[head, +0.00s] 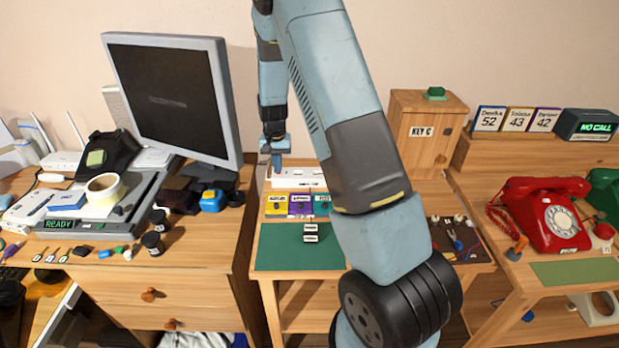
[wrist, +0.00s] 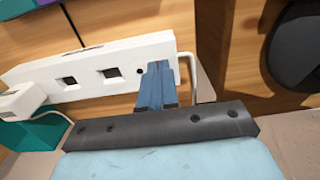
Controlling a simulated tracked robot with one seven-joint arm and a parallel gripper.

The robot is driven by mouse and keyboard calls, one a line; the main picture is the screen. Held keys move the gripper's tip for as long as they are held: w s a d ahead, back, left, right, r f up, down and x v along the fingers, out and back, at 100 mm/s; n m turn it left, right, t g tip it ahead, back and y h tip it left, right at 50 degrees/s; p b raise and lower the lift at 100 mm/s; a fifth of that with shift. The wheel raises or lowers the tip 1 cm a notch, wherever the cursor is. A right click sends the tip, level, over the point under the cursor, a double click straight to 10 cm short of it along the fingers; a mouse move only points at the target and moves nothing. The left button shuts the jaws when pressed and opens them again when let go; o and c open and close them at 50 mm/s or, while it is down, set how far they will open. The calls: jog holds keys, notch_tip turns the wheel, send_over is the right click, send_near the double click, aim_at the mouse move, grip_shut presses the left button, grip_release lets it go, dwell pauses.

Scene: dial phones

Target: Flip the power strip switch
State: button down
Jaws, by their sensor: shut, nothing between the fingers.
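The white power strip (head: 300,178) lies at the back of the middle table, behind a row of small coloured boxes. In the wrist view the power strip (wrist: 105,70) shows two dark square sockets and a small dark round spot near one end. My gripper (wrist: 158,66) is shut and empty, with its blue fingertips right at that end of the strip, beside the dark spot. It also shows in the head view (head: 276,168), pointing down at the strip's left end. The fingers hide part of the strip there, and I cannot make out the switch or its position.
A white plug (wrist: 22,100) with a cable sits at the strip's far end in the wrist view. A monitor (head: 175,95) stands to the left, and a wooden KEY C cabinet (head: 425,133) to the right. A green mat (head: 285,255) lies in front.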

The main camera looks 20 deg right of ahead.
jog(key=shift+r, duration=3.4)
